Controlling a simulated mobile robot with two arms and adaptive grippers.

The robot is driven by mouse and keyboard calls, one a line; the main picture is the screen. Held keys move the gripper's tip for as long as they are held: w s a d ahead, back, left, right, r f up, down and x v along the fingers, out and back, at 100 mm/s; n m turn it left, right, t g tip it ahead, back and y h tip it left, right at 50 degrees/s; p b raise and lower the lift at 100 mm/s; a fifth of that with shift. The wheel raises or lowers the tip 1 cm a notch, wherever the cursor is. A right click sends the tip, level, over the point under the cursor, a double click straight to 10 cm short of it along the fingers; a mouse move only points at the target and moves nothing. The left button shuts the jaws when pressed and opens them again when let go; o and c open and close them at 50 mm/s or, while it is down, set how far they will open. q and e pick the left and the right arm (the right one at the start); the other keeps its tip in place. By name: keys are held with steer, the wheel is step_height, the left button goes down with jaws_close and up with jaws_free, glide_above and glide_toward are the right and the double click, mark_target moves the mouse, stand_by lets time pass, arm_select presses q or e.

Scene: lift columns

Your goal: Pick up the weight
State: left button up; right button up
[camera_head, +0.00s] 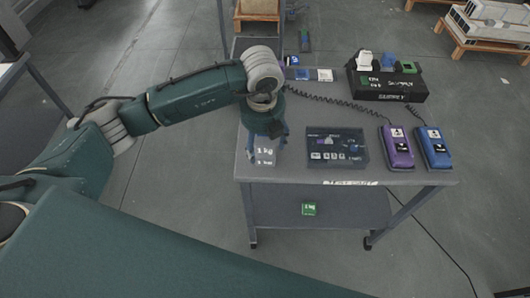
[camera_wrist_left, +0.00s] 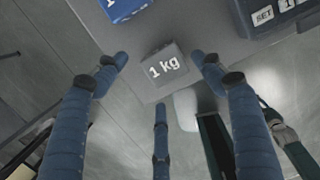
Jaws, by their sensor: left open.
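A grey weight marked "1 kg" (camera_head: 265,153) stands on the grey table near its left front corner. It also shows in the left wrist view (camera_wrist_left: 165,69), close to the table edge. My left gripper (camera_head: 266,136) points down over it and partly hides it in the head view. In the left wrist view my left gripper (camera_wrist_left: 160,68) is open and empty, its blue fingers spread around the weight with visible gaps. A green weight (camera_head: 309,209) sits on the table's lower shelf. My right gripper is in neither view.
A dark panel (camera_head: 336,147), a purple handset (camera_head: 397,147) and a blue handset (camera_head: 433,147) are on the table (camera_head: 300,112). A black rack (camera_head: 388,82) stands behind. Floor left of the table is clear.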

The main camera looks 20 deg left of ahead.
mark_target(266, 151)
arm_select(q)
steer(key=shift+f, duration=0.4)
steer(key=f, duration=0.1)
steer(key=f+p, duration=0.2)
steer(key=shift+w+d+f, duration=0.2)
steer(key=shift+d+f, duration=0.05)
steer(key=shift+f, duration=0.5)
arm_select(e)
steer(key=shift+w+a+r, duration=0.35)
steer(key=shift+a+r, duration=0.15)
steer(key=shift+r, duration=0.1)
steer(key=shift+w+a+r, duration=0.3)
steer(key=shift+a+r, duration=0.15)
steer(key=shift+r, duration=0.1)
arm_select(q)
steer(key=c, duration=1.7)
steer(key=shift+w+r, duration=0.15)
steer(key=shift+w, duration=0.05)
jaws_close()
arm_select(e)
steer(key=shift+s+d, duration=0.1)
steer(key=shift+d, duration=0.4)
